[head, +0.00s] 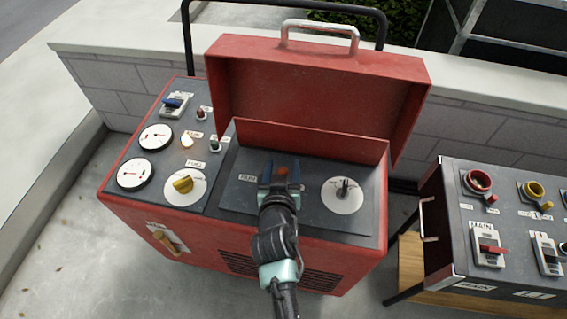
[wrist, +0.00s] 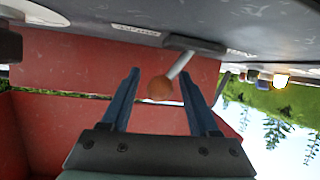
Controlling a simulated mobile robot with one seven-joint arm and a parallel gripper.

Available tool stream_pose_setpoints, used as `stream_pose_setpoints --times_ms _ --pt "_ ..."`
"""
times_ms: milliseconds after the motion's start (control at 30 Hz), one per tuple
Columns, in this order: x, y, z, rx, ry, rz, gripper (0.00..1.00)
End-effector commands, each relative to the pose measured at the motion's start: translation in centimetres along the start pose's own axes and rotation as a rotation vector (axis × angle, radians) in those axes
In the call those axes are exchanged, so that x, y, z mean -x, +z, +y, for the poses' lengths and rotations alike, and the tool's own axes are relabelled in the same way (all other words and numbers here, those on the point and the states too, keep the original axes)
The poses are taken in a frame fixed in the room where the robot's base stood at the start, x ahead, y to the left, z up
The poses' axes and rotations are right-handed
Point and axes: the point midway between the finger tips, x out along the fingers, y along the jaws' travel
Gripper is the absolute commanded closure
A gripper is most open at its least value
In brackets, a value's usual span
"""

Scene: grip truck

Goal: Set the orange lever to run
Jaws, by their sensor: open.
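The orange lever's ball knob (head: 283,172) shows on the dark top panel of the red machine (head: 330,262), between my gripper's fingers. A RUN label (head: 247,178) is to its left. In the wrist view the orange knob (wrist: 160,89) sits on a pale shaft that slants from a dark slotted base (wrist: 195,43). My gripper (head: 281,171) is open, its blue fingers on either side of the knob. In the wrist view my gripper (wrist: 160,75) shows gaps between knob and fingers. My gripper and arm hide the lever's base in the head view.
A raised red lid (head: 315,90) stands behind the panel. A round white dial with a dark key-like knob (head: 344,190) is right of my gripper. A yellow FUEL knob (head: 183,184), gauges (head: 156,137) and switches are left. Another control box (head: 500,225) stands at right.

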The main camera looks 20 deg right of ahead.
Motion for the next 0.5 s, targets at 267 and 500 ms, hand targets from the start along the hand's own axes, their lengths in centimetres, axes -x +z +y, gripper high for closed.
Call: stream_pose_setpoints --times_ms 267,500 --pt "-1.9 0.0 0.1 -0.001 0.000 0.001 0.39" --pt "-1.9 0.0 0.1 -0.001 0.000 0.000 0.39"
